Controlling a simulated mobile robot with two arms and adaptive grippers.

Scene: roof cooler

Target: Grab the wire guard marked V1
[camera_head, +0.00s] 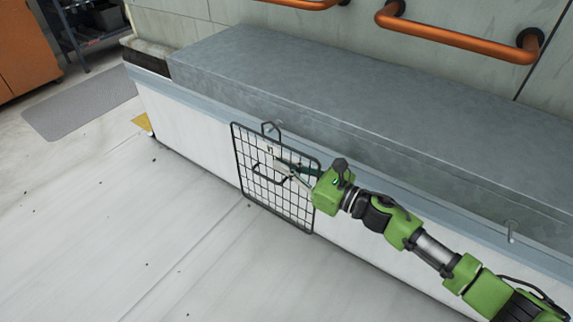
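A dark wire guard (244,146), a rectangular grid with a thicker frame, hangs upright against the white front face of the long unit. A loop at its top (271,128) sits by a small hook. A small pale tag with dark marking shows near its upper middle, too small to read surely. A dark handle (256,172) stands out from its middle. My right gripper (284,167) is in front of the guard's right half, with its fingers close to the handle. Whether they touch or close on it cannot be told. My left gripper is not in view.
A long grey-topped unit (330,95) runs diagonally across the view. Another hook (511,232) sticks out at its right. Orange rails (460,38) are on the wall behind. Open pale floor (90,240) lies in front, with a grey mat (80,105) at left.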

